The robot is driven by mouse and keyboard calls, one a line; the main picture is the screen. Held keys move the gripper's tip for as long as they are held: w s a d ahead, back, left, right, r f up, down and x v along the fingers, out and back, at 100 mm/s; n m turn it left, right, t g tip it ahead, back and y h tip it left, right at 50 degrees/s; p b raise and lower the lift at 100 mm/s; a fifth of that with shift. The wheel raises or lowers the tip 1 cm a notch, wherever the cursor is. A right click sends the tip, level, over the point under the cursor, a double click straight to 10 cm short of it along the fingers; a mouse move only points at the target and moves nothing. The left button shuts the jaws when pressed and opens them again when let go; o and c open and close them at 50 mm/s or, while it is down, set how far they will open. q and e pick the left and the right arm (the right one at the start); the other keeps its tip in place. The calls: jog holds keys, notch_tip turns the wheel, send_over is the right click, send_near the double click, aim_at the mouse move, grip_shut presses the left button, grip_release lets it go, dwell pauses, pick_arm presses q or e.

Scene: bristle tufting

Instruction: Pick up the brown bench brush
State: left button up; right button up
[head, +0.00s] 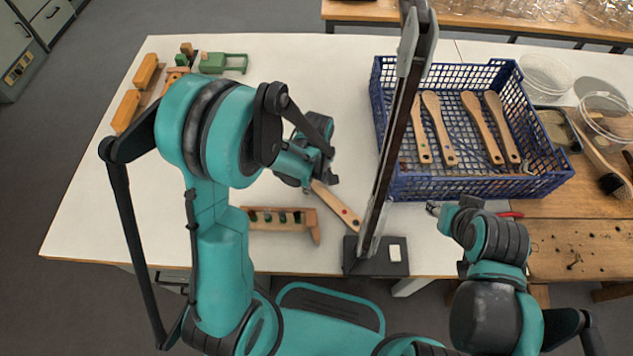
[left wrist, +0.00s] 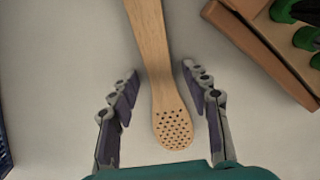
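A pale wooden brush body (head: 337,206) with a red dot on its handle lies on the white table, left of the dark post. In the left wrist view its drilled head (left wrist: 172,128) shows no bristles and lies between the parted fingers of my left gripper (left wrist: 160,80), with a gap on both sides. In the head view my left gripper (head: 306,180) hides that head. A brush with dark bristles (head: 611,184) and a wooden handle lies at the far right. My right gripper (head: 434,208) is by the crate's front edge; its fingers are too small to judge.
A blue crate (head: 470,188) holds several wooden brush bodies. A wooden rack (head: 272,226) with green items stands beside the left gripper. The dark post on its base (head: 376,264) rises at the table's front. Clear bowls (head: 546,72) stand at right.

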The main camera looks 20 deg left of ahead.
aim_at(317, 186)
jog(key=shift+r, duration=0.1)
